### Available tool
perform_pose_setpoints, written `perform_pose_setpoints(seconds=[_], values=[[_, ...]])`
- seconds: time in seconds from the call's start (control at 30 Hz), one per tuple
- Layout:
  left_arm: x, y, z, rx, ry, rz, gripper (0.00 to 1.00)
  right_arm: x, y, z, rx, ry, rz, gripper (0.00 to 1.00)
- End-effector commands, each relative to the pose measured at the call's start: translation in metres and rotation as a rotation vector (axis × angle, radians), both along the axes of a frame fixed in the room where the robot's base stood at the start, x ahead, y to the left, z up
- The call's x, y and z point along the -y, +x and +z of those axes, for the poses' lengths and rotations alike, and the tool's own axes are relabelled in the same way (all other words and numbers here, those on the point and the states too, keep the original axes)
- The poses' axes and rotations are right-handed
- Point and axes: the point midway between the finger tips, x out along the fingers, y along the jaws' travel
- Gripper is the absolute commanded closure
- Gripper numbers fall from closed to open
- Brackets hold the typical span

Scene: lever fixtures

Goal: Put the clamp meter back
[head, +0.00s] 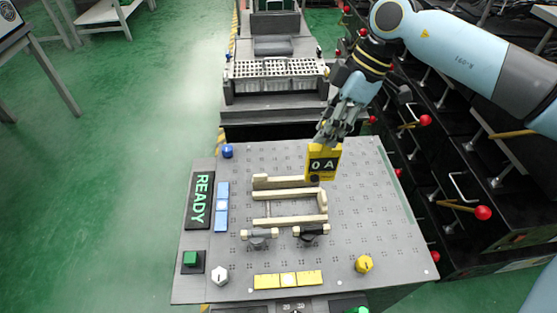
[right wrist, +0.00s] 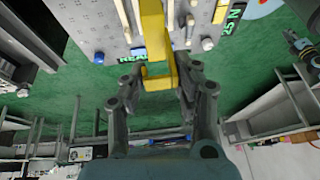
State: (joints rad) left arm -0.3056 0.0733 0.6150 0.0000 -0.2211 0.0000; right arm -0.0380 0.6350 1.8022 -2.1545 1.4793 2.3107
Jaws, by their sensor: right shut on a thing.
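The clamp meter (head: 323,163) is yellow with a dark display reading "0 A". It hangs from my right gripper (head: 338,128), which is shut on its upper end. The meter is over the back part of the grey panel (head: 385,215), just behind the cream rail frame (head: 290,182). I cannot tell whether its lower end touches the panel. In the right wrist view, the yellow meter (right wrist: 155,45) runs up from between the fingers of my right gripper (right wrist: 160,82). My left gripper is not in view in the head view.
The panel carries a READY display (head: 200,198), a blue block strip (head: 222,207), a yellow block strip (head: 288,280), a yellow knob (head: 364,264) and a green button (head: 191,259). Two small levers (head: 311,232) stand before the frame. Red-knobbed fixtures (head: 483,213) line the right side.

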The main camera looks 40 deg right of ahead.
Motion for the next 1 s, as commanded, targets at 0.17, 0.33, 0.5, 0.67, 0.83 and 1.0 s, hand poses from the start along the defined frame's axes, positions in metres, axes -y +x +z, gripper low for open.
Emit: perform_pose_setpoints(seconds=[0.17,0.33,0.5,0.67,0.83,1.0], values=[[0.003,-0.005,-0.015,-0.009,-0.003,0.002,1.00,-0.044,0.024,-0.029,0.002,0.011,0.000,1.00],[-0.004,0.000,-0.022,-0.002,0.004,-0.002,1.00,-0.072,0.040,-0.049,0.000,0.006,0.001,1.00],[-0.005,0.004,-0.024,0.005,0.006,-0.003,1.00,-0.083,0.046,-0.056,0.000,0.001,0.000,1.00],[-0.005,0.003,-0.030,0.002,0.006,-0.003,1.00,-0.083,0.046,-0.073,-0.002,0.000,0.000,1.00],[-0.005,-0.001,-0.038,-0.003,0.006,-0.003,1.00,-0.083,0.046,-0.096,-0.002,0.002,0.001,1.00],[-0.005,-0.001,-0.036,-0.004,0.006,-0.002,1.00,-0.083,0.046,-0.095,0.001,0.001,0.001,1.00]])
